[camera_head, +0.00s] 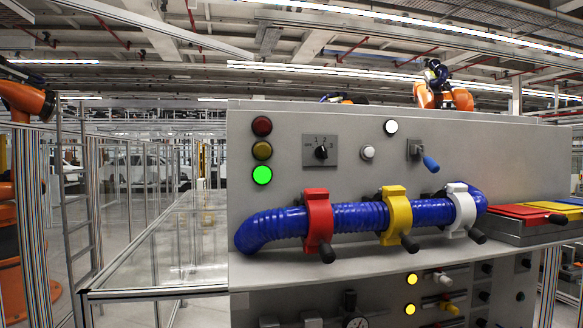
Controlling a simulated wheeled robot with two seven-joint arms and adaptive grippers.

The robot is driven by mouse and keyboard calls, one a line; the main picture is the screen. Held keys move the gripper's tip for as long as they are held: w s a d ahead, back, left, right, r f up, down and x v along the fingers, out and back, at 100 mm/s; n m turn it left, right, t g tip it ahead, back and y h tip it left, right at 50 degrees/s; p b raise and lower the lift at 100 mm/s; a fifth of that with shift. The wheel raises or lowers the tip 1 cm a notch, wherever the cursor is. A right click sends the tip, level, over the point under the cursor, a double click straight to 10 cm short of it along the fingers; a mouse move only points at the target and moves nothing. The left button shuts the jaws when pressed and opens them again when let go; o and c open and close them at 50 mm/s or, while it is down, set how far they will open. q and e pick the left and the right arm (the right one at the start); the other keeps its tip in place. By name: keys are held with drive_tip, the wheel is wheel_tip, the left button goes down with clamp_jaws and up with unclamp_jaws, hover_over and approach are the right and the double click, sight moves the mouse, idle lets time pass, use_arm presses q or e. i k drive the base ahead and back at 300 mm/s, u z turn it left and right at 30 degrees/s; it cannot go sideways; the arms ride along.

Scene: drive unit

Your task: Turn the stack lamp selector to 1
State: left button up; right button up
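The stack lamp selector (321,152) is a black rotary knob on a small grey plate in the upper part of the grey panel. Small markings surround the knob, with numerals above it, but I cannot read for certain which one it points to. Left of it is a column of lamps: a dark red lamp (262,126) on top, a dull amber lamp (262,150) in the middle, and a brightly lit green lamp (262,175) at the bottom. Neither of my grippers shows in the head view.
A blue corrugated hose (350,217) crosses below the selector, held by red (318,214), yellow (396,207) and white (461,206) clamps with protruding black handles. Space before the selector looks clear.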

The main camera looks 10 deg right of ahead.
sight(321, 152)
drive_tip(key=u, duration=0.6)
drive_tip(key=k, duration=0.9)
drive_tip(key=z, duration=0.95)
drive_tip(key=i, duration=0.5)
